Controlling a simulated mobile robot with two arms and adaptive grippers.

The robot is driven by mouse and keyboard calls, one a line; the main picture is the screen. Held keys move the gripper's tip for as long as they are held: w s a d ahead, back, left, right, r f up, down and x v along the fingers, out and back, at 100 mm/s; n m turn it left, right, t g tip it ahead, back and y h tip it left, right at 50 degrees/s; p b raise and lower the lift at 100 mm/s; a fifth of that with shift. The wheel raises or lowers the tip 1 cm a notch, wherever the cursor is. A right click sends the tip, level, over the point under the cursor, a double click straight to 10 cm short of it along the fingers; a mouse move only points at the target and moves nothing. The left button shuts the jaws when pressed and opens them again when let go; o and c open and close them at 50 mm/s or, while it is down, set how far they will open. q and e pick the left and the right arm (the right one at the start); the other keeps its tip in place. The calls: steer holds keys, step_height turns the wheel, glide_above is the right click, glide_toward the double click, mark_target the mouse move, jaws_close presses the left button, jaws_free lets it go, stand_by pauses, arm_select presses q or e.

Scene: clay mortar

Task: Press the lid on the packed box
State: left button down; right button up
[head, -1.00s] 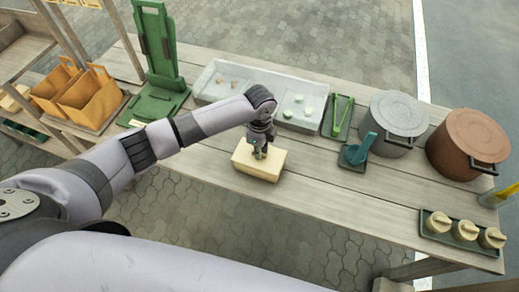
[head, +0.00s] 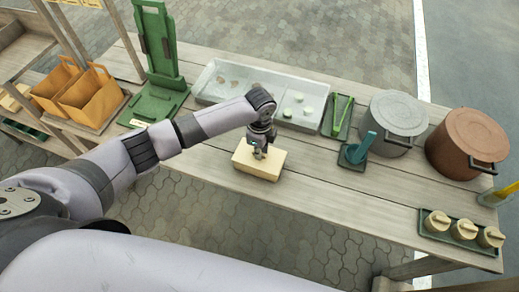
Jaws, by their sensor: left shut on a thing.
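A pale yellow box (head: 247,166) sits on the wooden table near its front edge. Its top looks flat and covered, but I cannot make out the seam between lid and box. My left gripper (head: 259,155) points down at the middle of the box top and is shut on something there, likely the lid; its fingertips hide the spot. My right gripper is not in view.
Behind the box is a grey tray (head: 228,72) with small round pieces. Green tongs (head: 342,116), a teal scoop (head: 362,149), a grey pot (head: 395,117) and a brown pot (head: 467,140) stand right. A green stand (head: 160,100) is left.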

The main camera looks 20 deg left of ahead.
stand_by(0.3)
arm_select(q)
steer(key=c, duration=1.6)
jaws_free()
steer(key=o, duration=0.5)
steer(key=shift+r, duration=0.1)
steer(key=shift+r+p, duration=2.9)
steer(key=shift+p, duration=0.3)
